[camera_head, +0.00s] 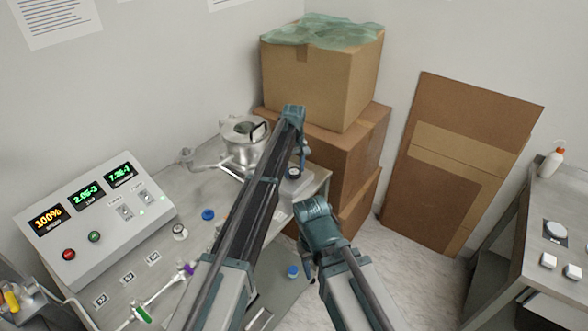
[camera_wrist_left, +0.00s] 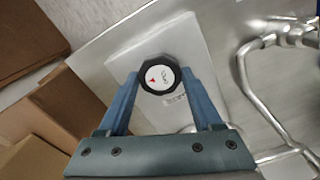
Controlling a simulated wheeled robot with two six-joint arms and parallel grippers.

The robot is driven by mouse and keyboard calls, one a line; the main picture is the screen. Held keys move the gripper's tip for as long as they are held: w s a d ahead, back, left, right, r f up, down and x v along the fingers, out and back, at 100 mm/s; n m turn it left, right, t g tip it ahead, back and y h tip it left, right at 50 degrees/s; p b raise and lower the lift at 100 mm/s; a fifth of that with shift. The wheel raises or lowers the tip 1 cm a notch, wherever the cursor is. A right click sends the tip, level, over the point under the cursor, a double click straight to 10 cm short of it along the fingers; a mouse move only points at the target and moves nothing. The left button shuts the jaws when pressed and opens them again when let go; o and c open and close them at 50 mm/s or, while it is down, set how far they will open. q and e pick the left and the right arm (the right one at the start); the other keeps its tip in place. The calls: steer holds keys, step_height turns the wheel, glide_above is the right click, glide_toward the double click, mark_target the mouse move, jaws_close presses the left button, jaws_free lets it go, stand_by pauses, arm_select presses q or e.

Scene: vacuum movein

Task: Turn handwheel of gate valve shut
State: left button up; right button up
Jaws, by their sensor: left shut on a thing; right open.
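The gate valve's handwheel (camera_wrist_left: 160,86) is a small black faceted knob with a white face, a red arrow mark and lettering too small to read surely. It sits on a pale grey block (camera_wrist_left: 186,45), and in the head view the handwheel (camera_head: 294,173) is at the bench's far right corner. My left gripper (camera_wrist_left: 160,78) is shut on the handwheel, one blue finger on each side of it. In the head view my left gripper (camera_head: 300,170) reaches down from above. My right gripper (camera_head: 309,268) is open and empty, lower, right of the bench edge.
A metal chamber (camera_head: 243,145) with a black handle stands left of the handwheel. A control panel (camera_head: 95,215) with several lit displays is at left. Stacked cardboard boxes (camera_head: 318,85) stand close behind the bench corner. Floor (camera_head: 410,275) is clear at right, before a second bench (camera_head: 560,215).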

arm_select(q)
steer(key=m, duration=0.5)
steer(key=shift+m, duration=0.3)
steer(key=m, duration=0.9)
steer(key=shift+m, duration=0.4)
steer(key=m, duration=1)
steer(key=shift+m, duration=0.4)
steer(key=m, duration=0.5)
steer(key=shift+m, duration=0.3)
steer(key=m, duration=0.5)
steer(key=shift+m, duration=2.6)
